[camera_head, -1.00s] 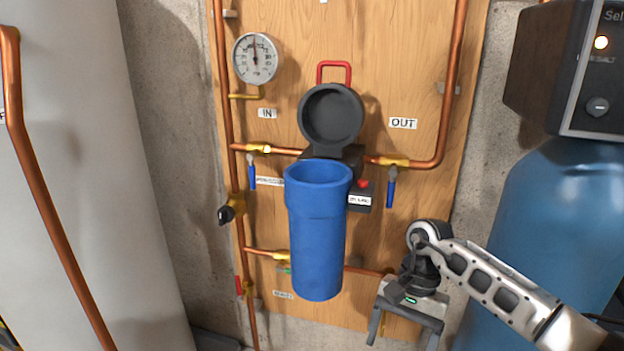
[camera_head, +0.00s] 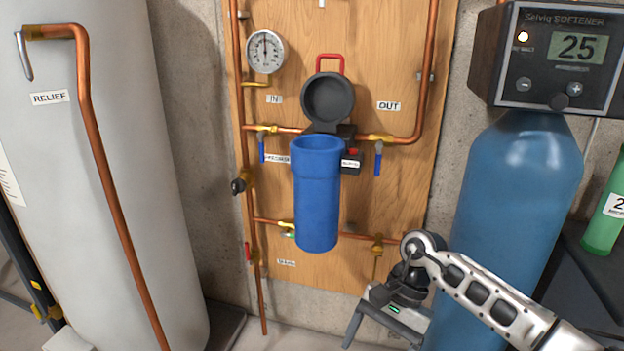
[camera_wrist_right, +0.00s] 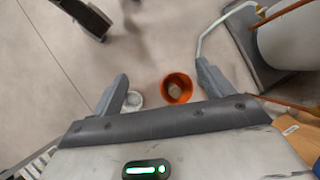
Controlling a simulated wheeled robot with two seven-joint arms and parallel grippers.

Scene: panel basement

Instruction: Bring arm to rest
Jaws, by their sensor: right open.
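My right arm (camera_head: 490,292) comes in from the lower right in the head view. Its gripper (camera_head: 383,338) hangs low in front of the wooden panel, pointing down, beside the blue softener tank. My left arm and gripper are not in view.
A blue open filter housing (camera_head: 318,195) and copper pipes are on the panel (camera_head: 400,70). A grey tank (camera_head: 125,170) stands left, the softener tank (camera_head: 515,190) right. Below the gripper, an orange bucket (camera_wrist_right: 177,88) and a white round item (camera_wrist_right: 132,100) are on the floor.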

